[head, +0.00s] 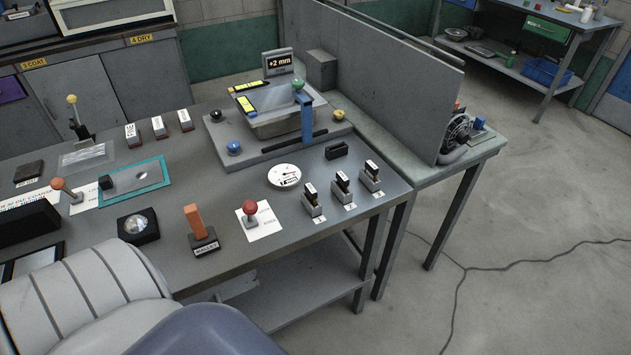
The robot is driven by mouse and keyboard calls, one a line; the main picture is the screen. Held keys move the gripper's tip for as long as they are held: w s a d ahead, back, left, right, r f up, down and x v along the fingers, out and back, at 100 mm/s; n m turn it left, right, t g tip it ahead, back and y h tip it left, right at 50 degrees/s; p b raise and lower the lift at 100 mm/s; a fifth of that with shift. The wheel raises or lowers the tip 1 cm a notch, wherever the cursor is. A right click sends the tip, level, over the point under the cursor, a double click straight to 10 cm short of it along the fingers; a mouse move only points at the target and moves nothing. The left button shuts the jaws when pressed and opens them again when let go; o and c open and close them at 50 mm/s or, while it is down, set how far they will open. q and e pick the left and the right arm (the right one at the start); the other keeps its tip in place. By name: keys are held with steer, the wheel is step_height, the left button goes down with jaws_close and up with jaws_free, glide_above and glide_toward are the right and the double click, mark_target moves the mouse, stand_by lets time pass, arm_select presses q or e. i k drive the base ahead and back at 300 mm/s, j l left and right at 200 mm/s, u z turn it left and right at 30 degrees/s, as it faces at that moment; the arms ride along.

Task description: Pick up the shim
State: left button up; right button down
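No part is clearly marked as the shim, and I cannot tell for certain which one it is. Small pale-labelled pieces stand in three numbered holders at the table's right front: a left one (312,203), a middle one (342,189) and a right one (371,176). Their labels are too small to read. Three similar small labelled blocks, one of them here (159,127), stand further back on the left. A levelling fixture (280,116) with a "+2 mm" sign (279,63) stands at the back. Neither gripper is in view.
A white dial (284,176) and a small black block (336,151) lie between fixture and holders. A red-knobbed handle (250,213) and an orange-handled stamp (198,230) stand near the front edge. A grey partition (385,75) rises behind on the right.

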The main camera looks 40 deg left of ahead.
mark_target(312, 195)
steer(key=u, duration=1.25)
steer(key=i, duration=0.1)
